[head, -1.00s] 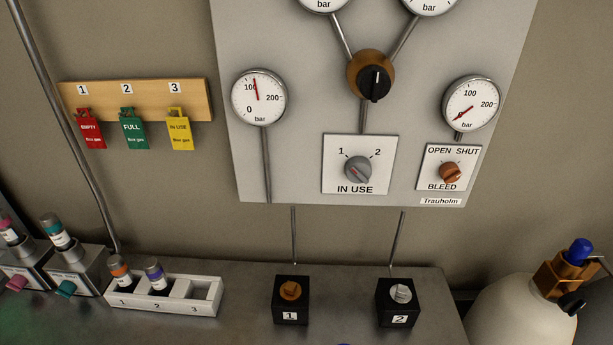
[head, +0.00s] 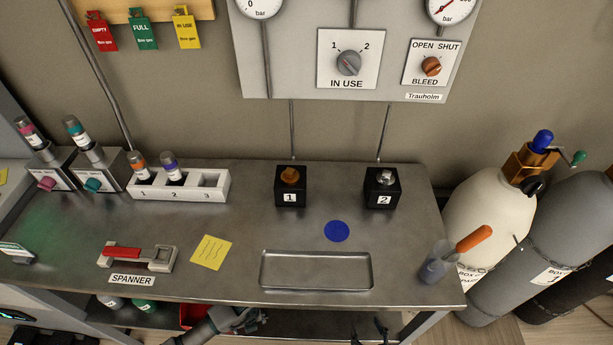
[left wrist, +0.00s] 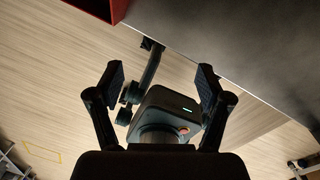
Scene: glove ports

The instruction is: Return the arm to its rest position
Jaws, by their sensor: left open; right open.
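My right gripper (head: 369,328) shows only as dark fingertips at the bottom edge of the head view, just below the bench's front edge, with nothing seen between them. My left gripper (left wrist: 157,82) is open and empty in the left wrist view, its two dark fingers apart below a surface edge. A grey arm link of mine (head: 218,326) shows at the bottom of the head view, below the front edge of the steel bench (head: 230,285). The rest of both arms is out of frame.
The bench holds a spanner (head: 138,256) on a holder, a yellow note (head: 208,252), an empty tray (head: 316,286) and a cup with an orange-handled tool (head: 436,266). Gas cylinders (head: 485,215) stand at right. A lower shelf holds a red container (head: 193,316).

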